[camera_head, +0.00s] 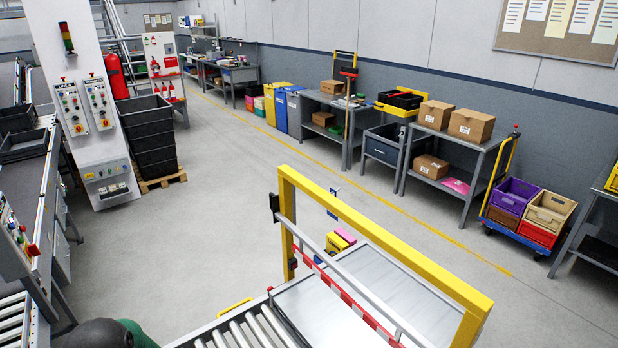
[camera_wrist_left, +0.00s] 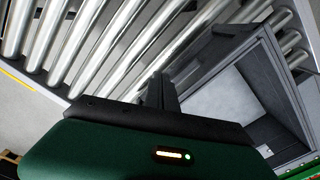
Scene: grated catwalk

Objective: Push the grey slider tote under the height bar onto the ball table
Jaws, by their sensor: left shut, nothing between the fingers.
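The grey slider tote (camera_wrist_left: 213,65) is in the right half of the left wrist view, tilted in the picture, on the rollers (camera_wrist_left: 112,40). Its pale inner floor shows, and its lower right is cut off by the frame. My left gripper (camera_wrist_left: 160,88) is shut and empty, with its fingertips close to the tote's left side; contact cannot be told. The tote is not visible in the head view. There the yellow height bar (camera_head: 385,238) spans a frame, with a red-and-white striped bar (camera_head: 345,295) below. The silver ball table (camera_head: 390,275) lies beyond. My right gripper is not in view.
Conveyor rollers (camera_head: 245,332) run up to the table at the bottom of the head view. A control pillar (camera_head: 85,100) and stacked black crates (camera_head: 150,140) stand at left. Workbenches (camera_head: 455,150) line the far wall. The grey floor between is open.

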